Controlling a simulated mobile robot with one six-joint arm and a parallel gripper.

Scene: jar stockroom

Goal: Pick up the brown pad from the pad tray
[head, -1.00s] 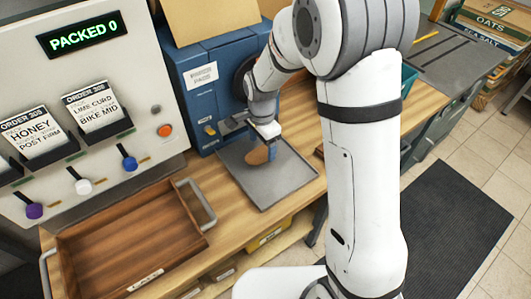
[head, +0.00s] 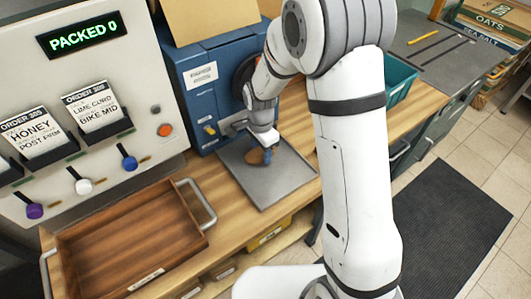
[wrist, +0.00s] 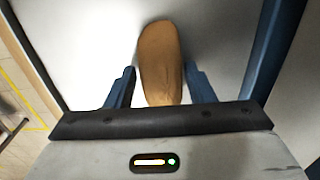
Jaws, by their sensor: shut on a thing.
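The brown pad (wrist: 160,55) is a rounded, oblong piece between the two dark blue fingers of my gripper (wrist: 163,88) in the wrist view. My gripper is shut on its near part, and its far part extends past the fingertips. In the head view the pad (head: 254,157) shows just left of my gripper (head: 265,156), low over the grey pad tray (head: 275,188). I cannot tell whether the pad still touches the tray. Part of the pad is hidden behind the fingers.
A blue machine (head: 205,85) stands right behind the tray. An empty wooden tray (head: 130,245) with metal handles lies to the left. A white order panel (head: 130,75) rises behind it. A teal bin (head: 401,78) is at the right, partly behind my arm.

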